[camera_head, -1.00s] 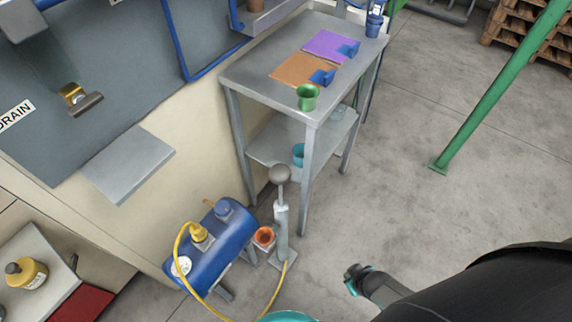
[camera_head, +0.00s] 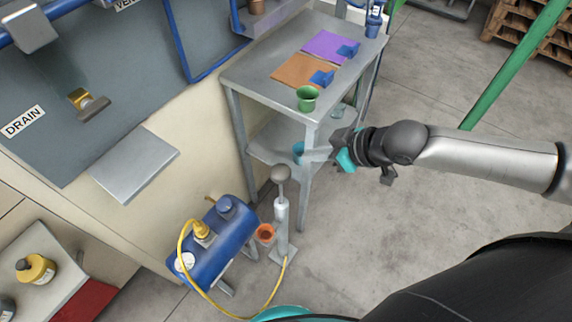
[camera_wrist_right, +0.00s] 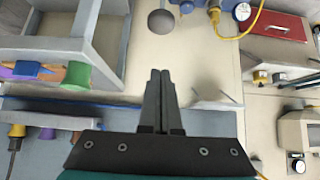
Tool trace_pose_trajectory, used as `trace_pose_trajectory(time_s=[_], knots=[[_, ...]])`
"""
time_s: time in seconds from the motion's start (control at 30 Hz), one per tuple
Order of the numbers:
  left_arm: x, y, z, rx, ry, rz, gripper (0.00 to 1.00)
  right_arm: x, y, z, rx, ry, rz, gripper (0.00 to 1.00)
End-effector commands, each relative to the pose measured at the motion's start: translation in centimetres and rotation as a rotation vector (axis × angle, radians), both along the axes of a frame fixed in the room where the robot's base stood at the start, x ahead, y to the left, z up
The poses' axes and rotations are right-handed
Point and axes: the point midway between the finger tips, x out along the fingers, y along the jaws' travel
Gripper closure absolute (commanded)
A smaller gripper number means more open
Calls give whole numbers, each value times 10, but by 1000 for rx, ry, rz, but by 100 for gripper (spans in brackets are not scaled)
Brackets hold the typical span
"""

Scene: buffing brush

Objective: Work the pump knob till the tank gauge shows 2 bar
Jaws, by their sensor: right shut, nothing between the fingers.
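The pump stands upright on the floor with its round grey knob (camera_head: 281,173) on top; the knob also shows at the top of the right wrist view (camera_wrist_right: 161,21). The blue tank (camera_head: 222,240) lies left of the pump, joined to it by a yellow hose (camera_head: 182,262). Its white gauge (camera_head: 185,262) is too small to read. My right gripper (camera_head: 312,154) is shut and empty, in front of the table's legs, to the upper right of the knob and apart from it. Its shut fingers show in the wrist view (camera_wrist_right: 160,82). My left gripper is not in view.
A grey table (camera_head: 240,75) behind the pump carries a green cup (camera_head: 307,98) and orange and purple mats. An orange cup (camera_head: 265,233) sits between tank and pump. A grey ledge (camera_head: 135,165) juts out at left. Floor to the right is open.

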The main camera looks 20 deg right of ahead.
Motion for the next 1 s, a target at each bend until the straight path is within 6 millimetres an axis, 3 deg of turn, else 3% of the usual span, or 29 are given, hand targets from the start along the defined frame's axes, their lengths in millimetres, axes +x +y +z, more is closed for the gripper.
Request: trace_pose_trajectory(time_s=[0.47, 1.0], knots=[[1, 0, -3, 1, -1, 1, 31, 5, 4, -7, 1, -2, -1, 100], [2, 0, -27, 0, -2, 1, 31, 57, 45, -73, 2, -2, 0, 100]])
